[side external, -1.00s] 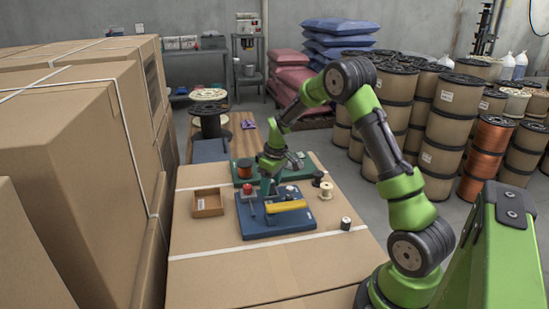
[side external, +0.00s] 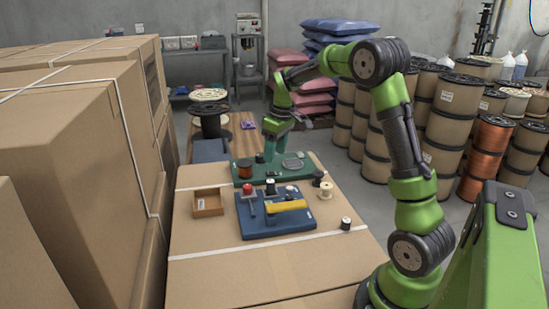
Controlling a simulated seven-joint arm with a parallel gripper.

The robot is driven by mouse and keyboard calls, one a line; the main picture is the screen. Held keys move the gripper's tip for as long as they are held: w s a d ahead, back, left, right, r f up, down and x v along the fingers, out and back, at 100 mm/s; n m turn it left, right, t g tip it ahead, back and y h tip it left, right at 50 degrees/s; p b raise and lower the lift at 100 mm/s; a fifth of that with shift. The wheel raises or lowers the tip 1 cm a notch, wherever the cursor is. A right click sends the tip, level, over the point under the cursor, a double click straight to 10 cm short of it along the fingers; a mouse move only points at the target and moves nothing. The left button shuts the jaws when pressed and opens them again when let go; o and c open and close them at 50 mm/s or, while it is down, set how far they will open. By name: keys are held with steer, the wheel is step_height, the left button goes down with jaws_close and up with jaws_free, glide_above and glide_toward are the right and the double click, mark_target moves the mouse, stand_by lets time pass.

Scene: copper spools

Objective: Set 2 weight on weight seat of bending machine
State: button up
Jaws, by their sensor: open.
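The bending machine (side external: 285,226) is a blue plate with a yellow bar (side external: 287,206) and a red-topped lever (side external: 247,192). A small dark weight with a light top (side external: 270,187) stands upright at its back edge, left of the bar; the seat beneath it is hidden. A similar weight (side external: 346,224) stands on the cardboard surface to the right of the machine. My gripper (side external: 270,152) is above the green board behind the machine, apart from both weights. It is open and appears empty; its fingertips are small and hard to make out.
The green board (side external: 272,175) holds a copper spool (side external: 245,168) and a silver disc (side external: 293,164). A pale spool (side external: 326,190) and a dark one (side external: 318,178) stand right. The front cardboard surface is clear.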

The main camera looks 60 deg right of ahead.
steer(key=s+a+r+m+t, duration=0.1)
steer(key=s+a+r+t, duration=0.1)
steer(key=s+a+r, duration=0.35)
steer(key=s+a+r+m+t, duration=0.1)
steer(key=s+a+r, duration=0.15)
steer(key=a, duration=0.65)
steer(key=s+a+m+t+y, duration=0.2)
steer(key=s+a, duration=0.7)
steer(key=s, duration=0.1)
steer(key=shift+s+a, duration=0.25)
